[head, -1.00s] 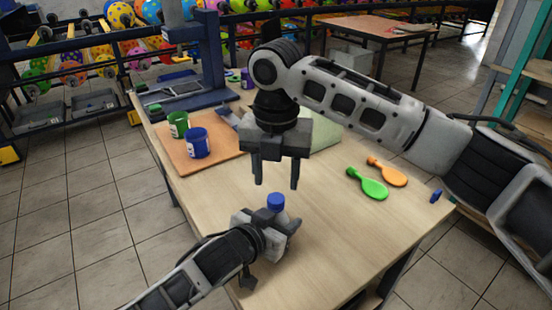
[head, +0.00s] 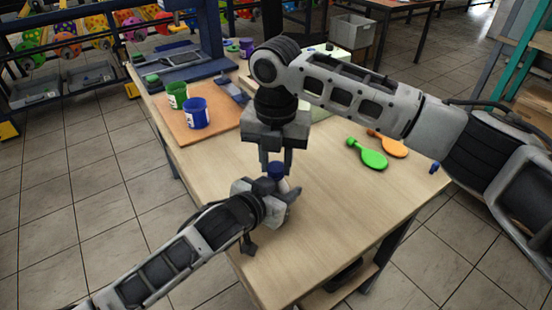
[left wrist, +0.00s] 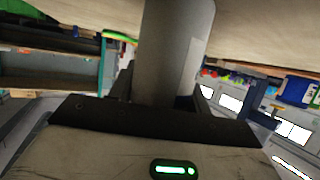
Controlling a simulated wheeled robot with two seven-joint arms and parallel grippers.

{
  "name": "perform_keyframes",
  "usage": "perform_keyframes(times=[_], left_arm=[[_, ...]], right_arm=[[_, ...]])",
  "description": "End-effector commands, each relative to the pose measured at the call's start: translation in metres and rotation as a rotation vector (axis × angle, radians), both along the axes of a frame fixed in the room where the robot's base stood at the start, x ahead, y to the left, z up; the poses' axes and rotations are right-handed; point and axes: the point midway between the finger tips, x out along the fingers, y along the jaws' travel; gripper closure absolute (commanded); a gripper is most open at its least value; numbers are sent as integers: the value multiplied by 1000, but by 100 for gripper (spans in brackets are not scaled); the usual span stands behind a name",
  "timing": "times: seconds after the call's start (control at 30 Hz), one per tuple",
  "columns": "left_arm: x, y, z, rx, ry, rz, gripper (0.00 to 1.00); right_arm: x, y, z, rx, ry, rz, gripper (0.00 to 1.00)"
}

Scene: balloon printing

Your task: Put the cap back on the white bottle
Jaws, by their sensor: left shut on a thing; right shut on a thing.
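The white bottle (left wrist: 172,50) stands as a pale cylinder between my left gripper's fingers in the left wrist view. In the head view my left gripper (head: 278,197) is shut on it near the table's front left edge and hides most of it. The blue cap (head: 276,171) is at the top of the bottle. My right gripper (head: 276,164) points straight down from above and is shut on the cap, with a finger at either side. I cannot tell how tightly the cap is seated.
A blue pot (head: 196,114) and a green pot (head: 177,95) stand on a brown board (head: 212,132) at the left. The table's (head: 330,215) front right is clear.

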Motion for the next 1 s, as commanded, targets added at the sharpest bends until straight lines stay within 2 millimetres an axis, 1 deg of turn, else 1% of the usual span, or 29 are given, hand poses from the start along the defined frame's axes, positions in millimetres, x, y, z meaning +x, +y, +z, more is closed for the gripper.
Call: perform_keyframes(times=[0.07, 0.17, 0.27, 0.4, 0.53, 0.63, 0.9, 0.93, 1.0], left_arm=[[0, 1, -1, 1, 1, 1, 100], [0, 1, -1, 1, 2, 1, 100], [0, 1, -1, 1, 2, 1, 100], [0, 1, -1, 1, 2, 1, 100], [0, 1, -1, 1, 2, 1, 100], [0, 1, -1, 1, 2, 1, 100], [0, 1, -1, 1, 2, 2, 100], [0, 1, -1, 0, 2, 3, 100], [0, 1, -1, 1, 2, 2, 100]], right_arm=[[0, 0, 0, -1, 0, -6, 99], [-1, 0, -1, -2, 2, -87, 99], [-1, 0, -1, 1, 3, -281, 99], [-1, 0, -1, 0, 3, -586, 99], [-1, 0, -1, -1, 2, -781, 99], [-1, 0, -1, -2, 2, -846, 99], [-1, 0, -1, -3, 2, -852, 99], [-1, 0, -1, -3, 2, -852, 66], [-1, 0, -1, -2, 2, -852, 50]])
